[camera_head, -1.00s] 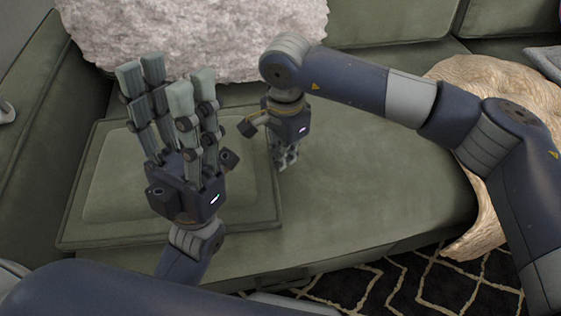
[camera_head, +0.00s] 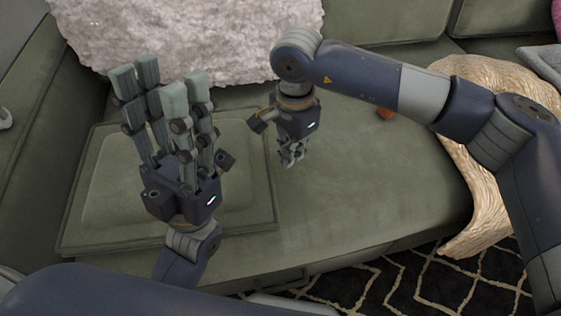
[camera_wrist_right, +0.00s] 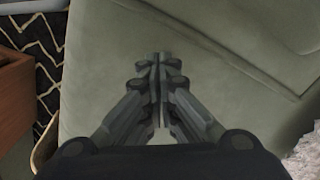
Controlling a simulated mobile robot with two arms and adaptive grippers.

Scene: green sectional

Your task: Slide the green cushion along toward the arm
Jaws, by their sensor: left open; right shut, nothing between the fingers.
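The green cushion (camera_head: 112,190) lies flat on the seat at the left, close to the sofa's left arm (camera_head: 35,130). My left gripper (camera_head: 162,90) is open with its fingers up, in front of the cushion in the head view and hiding its middle. My right gripper (camera_head: 291,155) is shut and empty, pointing down just right of the cushion's right edge, with a small gap visible. The right wrist view shows its closed fingers (camera_wrist_right: 158,62) over green fabric; I cannot tell there whether they touch it.
A fluffy white pillow (camera_head: 190,35) stands behind the cushion. A beige throw (camera_head: 475,215) drapes over the seat at right, and a small reddish-brown object (camera_head: 386,114) lies behind my right arm. Open seat (camera_head: 380,185) is right of my right gripper. A patterned rug (camera_head: 400,285) lies below.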

